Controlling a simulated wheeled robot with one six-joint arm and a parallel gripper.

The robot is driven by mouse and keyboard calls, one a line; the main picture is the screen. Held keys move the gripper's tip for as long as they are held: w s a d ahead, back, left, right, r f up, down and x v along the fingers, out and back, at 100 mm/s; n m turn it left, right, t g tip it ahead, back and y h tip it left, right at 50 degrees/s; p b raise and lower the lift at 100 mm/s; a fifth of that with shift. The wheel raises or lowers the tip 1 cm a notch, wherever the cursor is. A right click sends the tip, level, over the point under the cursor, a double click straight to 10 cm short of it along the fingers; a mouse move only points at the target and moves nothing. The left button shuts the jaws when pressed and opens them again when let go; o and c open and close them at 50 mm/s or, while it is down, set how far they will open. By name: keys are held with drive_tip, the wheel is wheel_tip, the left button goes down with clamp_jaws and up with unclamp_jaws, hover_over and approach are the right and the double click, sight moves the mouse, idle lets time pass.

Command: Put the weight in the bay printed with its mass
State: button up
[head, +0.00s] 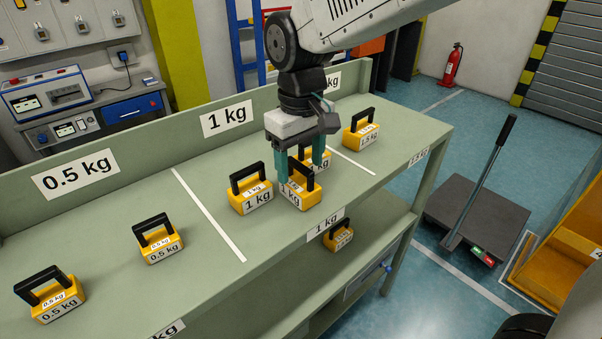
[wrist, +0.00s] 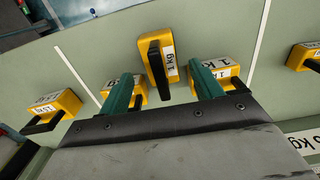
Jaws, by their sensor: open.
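A yellow weight with a black handle, marked 1 kg (head: 299,195), stands at the front of the middle bay on the green bench (head: 208,262). In the wrist view this weight (wrist: 153,62) is centred ahead of the fingers. My gripper (head: 301,172) is open just over it, its green fingers either side of the handle; whether they touch is unclear. Beside it stands another 1 kg weight (head: 252,197); a third weight (head: 318,164) is partly hidden behind my gripper. The middle bay's back wall is printed 1 kg (head: 226,118); the left bay's is printed 0.5 kg (head: 75,174).
Two 0.5 kg weights (head: 158,243) (head: 60,308) stand in the left bay. Another weight (head: 361,137) stands in the right bay, whose back label is partly hidden. A weight (head: 338,238) sits on the lower shelf. White lines (head: 206,213) divide the bays. A platform cart (head: 478,215) stands right of the bench.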

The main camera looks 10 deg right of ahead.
wheel_tip(320, 180, up, 8)
drive_tip(key=shift+r, duration=0.1)
drive_tip(key=shift+s+d+r, duration=0.1)
drive_tip(key=shift+d+r, duration=0.05)
drive_tip(key=shift+d, duration=0.1)
drive_tip(key=s+d+f+m, duration=0.3)
drive_tip(key=s+d, duration=0.6)
drive_tip(key=d, duration=0.1)
drive_tip(key=s+d+f+m+t, duration=0.1)
drive_tip(key=s+d+f+m, duration=0.1)
drive_tip(key=s+d, duration=0.8)
drive_tip(key=shift+s+d+f+m, duration=0.2)
drive_tip(key=shift+f+m, duration=0.2)
drive_tip(key=shift+m, duration=0.5)
